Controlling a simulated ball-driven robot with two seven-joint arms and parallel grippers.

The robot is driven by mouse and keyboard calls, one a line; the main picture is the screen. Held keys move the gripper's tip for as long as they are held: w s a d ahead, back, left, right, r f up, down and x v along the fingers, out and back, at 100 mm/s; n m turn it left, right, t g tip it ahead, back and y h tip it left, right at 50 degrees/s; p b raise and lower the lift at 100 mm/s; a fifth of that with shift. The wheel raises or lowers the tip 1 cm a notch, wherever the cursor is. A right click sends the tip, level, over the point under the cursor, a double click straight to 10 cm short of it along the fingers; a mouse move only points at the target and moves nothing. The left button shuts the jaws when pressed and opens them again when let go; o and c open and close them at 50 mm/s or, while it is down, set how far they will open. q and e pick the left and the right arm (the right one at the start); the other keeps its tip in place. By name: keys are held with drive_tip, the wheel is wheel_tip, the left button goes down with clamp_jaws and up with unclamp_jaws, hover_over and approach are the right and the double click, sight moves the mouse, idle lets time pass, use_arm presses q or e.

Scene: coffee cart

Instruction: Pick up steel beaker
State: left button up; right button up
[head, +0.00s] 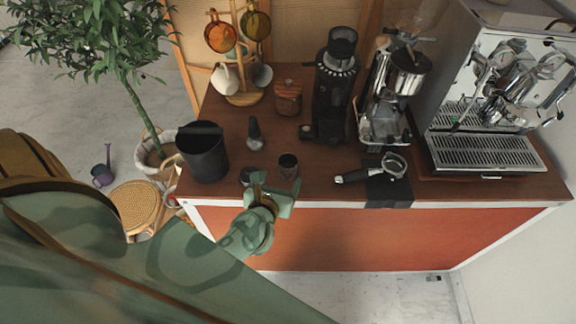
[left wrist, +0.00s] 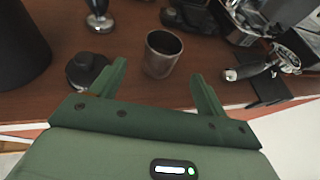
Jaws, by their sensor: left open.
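The steel beaker (head: 288,166) is a small grey metal cup standing upright near the front edge of the wooden counter. It also shows in the left wrist view (left wrist: 161,56), upright and empty-looking. My left gripper (head: 275,192) is open, just in front of the beaker. In the left wrist view its two green fingers (left wrist: 156,88) point toward the beaker, which stands beyond the fingertips, between their lines. The fingers do not appear to touch it. My right gripper is not in view.
A dark round tamper-like piece (left wrist: 86,70) stands close left of the beaker. A black bin (head: 203,152) is further left, and a tamper (head: 254,134) behind. A portafilter (head: 375,173) lies on a black mat to the right. Grinders and an espresso machine stand behind.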

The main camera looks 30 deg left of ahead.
sight(290, 162)
use_arm(q)
drive_tip(key=x, duration=0.4)
drive_tip(key=shift+w+f, duration=0.15)
drive_tip(key=shift+w, duration=0.2)
drive_tip(key=b+x, duration=0.1)
drive_tip(key=x, duration=0.4)
drive_tip(key=shift+w+a+f, duration=0.15)
drive_tip(key=shift+w, duration=0.15)
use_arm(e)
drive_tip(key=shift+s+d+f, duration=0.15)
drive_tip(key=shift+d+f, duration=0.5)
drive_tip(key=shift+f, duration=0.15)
use_arm(q)
drive_tip(key=c, duration=1.1)
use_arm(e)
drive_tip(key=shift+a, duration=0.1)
